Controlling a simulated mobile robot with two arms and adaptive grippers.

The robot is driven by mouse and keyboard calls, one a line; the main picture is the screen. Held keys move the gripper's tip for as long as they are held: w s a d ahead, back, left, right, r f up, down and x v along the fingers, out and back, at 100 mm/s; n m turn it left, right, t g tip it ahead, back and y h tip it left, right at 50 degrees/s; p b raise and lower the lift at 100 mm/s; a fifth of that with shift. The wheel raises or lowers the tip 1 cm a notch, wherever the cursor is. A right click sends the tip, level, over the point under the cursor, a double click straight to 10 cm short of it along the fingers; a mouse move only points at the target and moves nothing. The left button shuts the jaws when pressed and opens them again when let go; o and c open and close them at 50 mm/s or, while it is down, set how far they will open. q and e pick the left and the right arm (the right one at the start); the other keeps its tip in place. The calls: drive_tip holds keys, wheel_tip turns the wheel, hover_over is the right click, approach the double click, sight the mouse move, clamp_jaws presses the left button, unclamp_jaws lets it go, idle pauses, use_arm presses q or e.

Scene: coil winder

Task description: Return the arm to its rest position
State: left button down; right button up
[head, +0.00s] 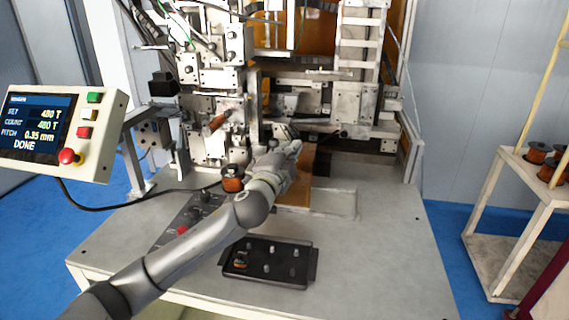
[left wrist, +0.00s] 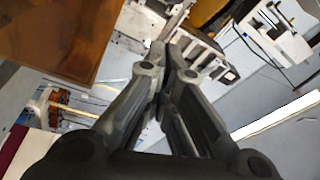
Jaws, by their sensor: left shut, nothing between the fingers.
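My left arm reaches in from the lower left of the head view, over the grey machine table (head: 390,255). My left gripper (head: 297,146) is in front of the coil winder (head: 345,115). In the left wrist view its fingers (left wrist: 165,60) meet at the tips with nothing between them. The gripper is shut and empty. A copper-coloured coil spool (head: 232,180) stands on the table just left of the gripper's wrist. My right gripper is in neither view.
A black tray with pegs (head: 270,283) lies at the table's front. A control panel (head: 60,132) at the left reads DONE. A button plate (head: 183,231) is beside my forearm. A shelf cart (head: 500,215) with several spools stands at the right. The table's right part is clear.

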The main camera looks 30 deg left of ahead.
use_arm(q)
drive_tip(key=shift+s+d+f+b, duration=0.1)
drive_tip(key=shift+s+d+b, duration=0.15)
drive_tip(key=shift+s, duration=0.6)
drive_tip(key=shift+s+d+f+b, duration=0.1)
drive_tip(key=shift+s+d, duration=0.1)
drive_tip(key=shift+s, duration=0.6)
drive_tip(key=shift+s+d+b, duration=0.2)
drive_tip(key=shift+s+d, duration=0.05)
drive_tip(key=shift+s, duration=0.6)
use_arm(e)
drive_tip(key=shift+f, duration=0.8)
